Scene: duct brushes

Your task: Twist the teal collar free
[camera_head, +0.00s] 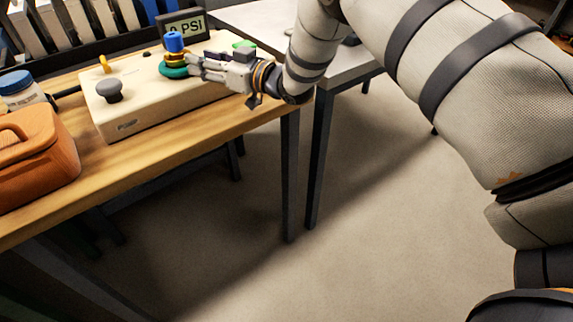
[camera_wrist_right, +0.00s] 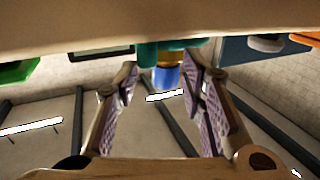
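The teal collar (camera_head: 174,71) is a ring at the foot of a fitting on a cream pump box (camera_head: 140,112). A blue cap (camera_head: 173,42) tops the fitting, with a yellow part (camera_head: 174,55) below it. My right gripper (camera_head: 193,66) is beside the collar, on its right. In the right wrist view, its two purple-padded fingers (camera_wrist_right: 162,82) are apart, with a gap between them. The blue cap (camera_wrist_right: 166,76) shows through that gap, and the teal collar (camera_wrist_right: 148,52) shows just above the fingertips. I cannot tell whether a finger touches it. My left gripper is not in view.
The wooden table (camera_head: 190,138) also holds a dark knob (camera_head: 109,90) on the box, a PSI display (camera_head: 184,26) behind, an orange case (camera_head: 35,155) and a blue-lidded jar (camera_head: 18,88). A green part (camera_head: 243,44) sits behind my gripper. Floor is open in front.

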